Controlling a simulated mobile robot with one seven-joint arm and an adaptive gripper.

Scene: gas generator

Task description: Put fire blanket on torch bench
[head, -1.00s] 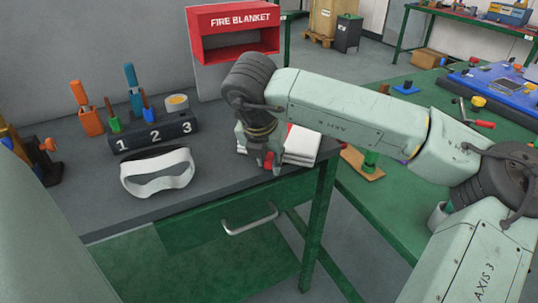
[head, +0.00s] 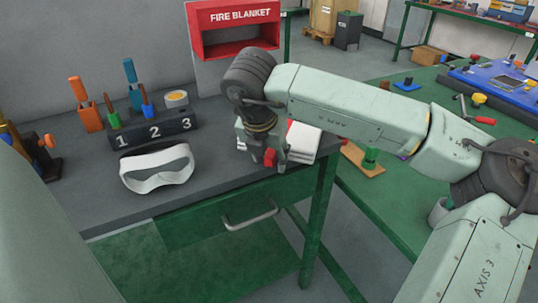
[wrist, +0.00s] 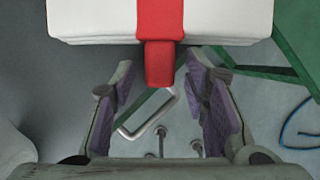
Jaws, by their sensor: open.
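The fire blanket (head: 303,142) is a white folded pack with a red strap. It lies at the right front of the grey-topped bench (head: 219,171), partly hidden by my gripper in the head view. In the wrist view the blanket (wrist: 100,20) fills the top, and its red strap (wrist: 158,55) ends in a tab pointing toward the space between my fingers. My gripper (head: 269,158) is at the bench's front edge beside the blanket. In the wrist view my gripper (wrist: 166,103) is open, with purple pads apart and nothing between them. I cannot tell whether it touches the tab.
A red open box labelled FIRE BLANKET (head: 233,28) is behind the bench and looks empty. A white visor-like band (head: 157,168) and a numbered block (head: 157,133) with tools stand left. A drawer handle (head: 250,217) juts out below. Another green bench (head: 405,185) is right.

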